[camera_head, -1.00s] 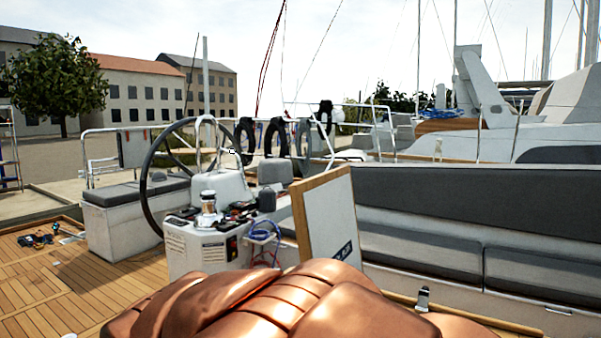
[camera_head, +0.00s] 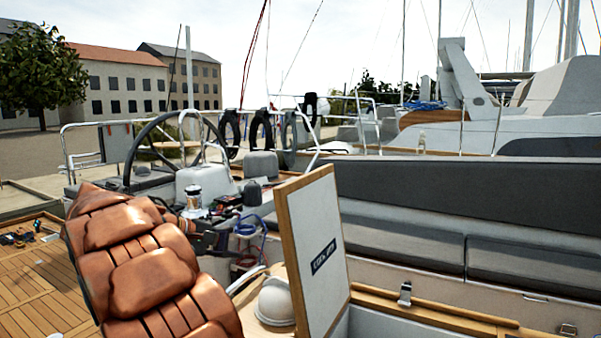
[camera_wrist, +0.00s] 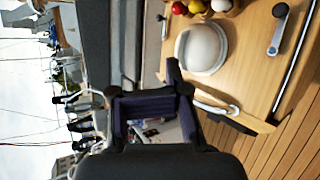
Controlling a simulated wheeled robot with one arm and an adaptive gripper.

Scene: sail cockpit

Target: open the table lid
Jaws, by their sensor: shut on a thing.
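The table lid (camera_head: 318,255) is a white panel with a wooden edge and a dark label. It stands raised, nearly upright, in the head view. The table's wooden frame (camera_head: 430,316) and pale open inside show at its right. My copper-coloured arm crosses the lower left, and my gripper (camera_head: 212,240) is partly hidden behind it, left of the lid and apart from it. In the wrist view, turned on its side, my gripper (camera_wrist: 148,105) is near a pale curved rail (camera_wrist: 215,105) at the table end. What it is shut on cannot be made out.
A white domed object (camera_head: 275,302) is on the table left of the lid; the wrist view shows fruit (camera_wrist: 198,7) and a metal handle (camera_wrist: 277,30) there. The steering wheel (camera_head: 140,150) and pedestal are behind my arm. Cushioned benches (camera_head: 400,240) are at the right.

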